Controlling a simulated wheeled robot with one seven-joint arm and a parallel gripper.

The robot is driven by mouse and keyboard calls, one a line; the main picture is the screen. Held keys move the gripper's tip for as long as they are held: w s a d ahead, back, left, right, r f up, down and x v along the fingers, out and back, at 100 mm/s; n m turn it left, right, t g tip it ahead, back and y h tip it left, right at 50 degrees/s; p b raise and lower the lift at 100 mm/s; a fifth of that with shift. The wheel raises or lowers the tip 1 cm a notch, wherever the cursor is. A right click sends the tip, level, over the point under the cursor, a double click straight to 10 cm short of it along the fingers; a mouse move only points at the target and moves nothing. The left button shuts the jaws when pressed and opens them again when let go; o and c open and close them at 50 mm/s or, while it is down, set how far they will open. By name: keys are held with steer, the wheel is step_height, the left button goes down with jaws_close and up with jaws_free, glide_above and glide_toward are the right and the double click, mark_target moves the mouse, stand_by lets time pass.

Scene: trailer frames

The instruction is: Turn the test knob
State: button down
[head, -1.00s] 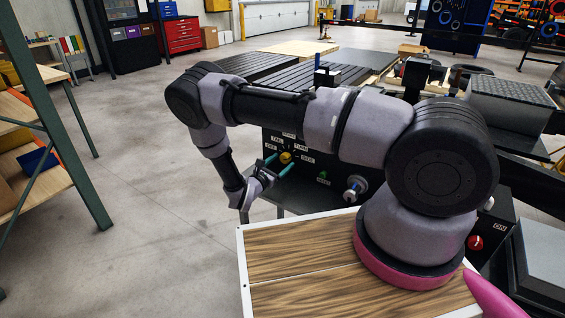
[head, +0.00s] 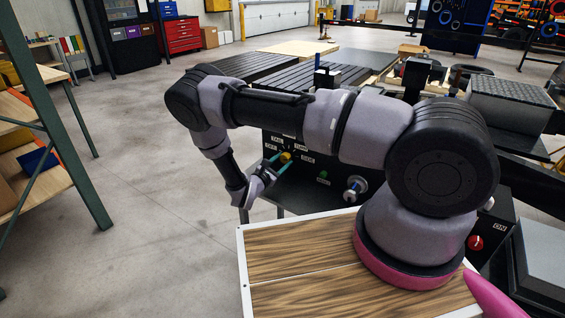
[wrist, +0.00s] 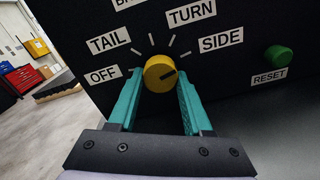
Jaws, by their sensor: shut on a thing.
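The round yellow test knob (wrist: 160,73) is on a black upright panel, with a dark mark pointing right and slightly up, toward the SIDE label (wrist: 221,40). Labels OFF (wrist: 102,75), TAIL (wrist: 109,40) and TURN (wrist: 191,12) stand around it, and one at the top is cut off. My gripper (wrist: 158,80) has its two teal fingers on either side of the knob, shut on it. In the head view the knob (head: 286,156) is small, with my gripper (head: 279,160) at it from the lower left.
A green RESET button (wrist: 278,56) is right of the knob. A wood-topped surface (head: 290,250) is under my arm. Shelving (head: 50,120) stands left, with open floor between.

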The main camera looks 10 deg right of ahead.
steer(key=shift+m, duration=0.5)
steer(key=shift+c, duration=1.6)
jaws_free()
steer(key=shift+a, duration=0.1)
steer(key=v, duration=1)
steer(key=shift+s+a, duration=0.25)
steer(key=shift+s, duration=0.05)
